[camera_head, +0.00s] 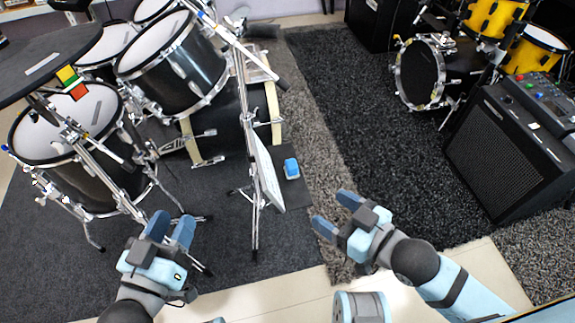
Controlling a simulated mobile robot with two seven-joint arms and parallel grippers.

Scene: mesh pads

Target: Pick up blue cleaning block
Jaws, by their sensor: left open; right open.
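The blue cleaning block (291,168) is small and has a lighter edge. It lies on a dark flat square (295,195) near the middle of the view, just right of a music-stand-like white panel (266,175). My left gripper (171,226) is open and empty at the lower left, well apart from the block. My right gripper (333,211) is open and empty, below and to the right of the block, and is the closer of the two. Nothing hides the block's visible top.
Black drums (172,65) and chrome stands fill the left side. A thin metal stand (254,215) rises between my grippers, left of the block. A black amplifier (510,145) stands at the right. The dark carpet (365,130) right of the block is clear.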

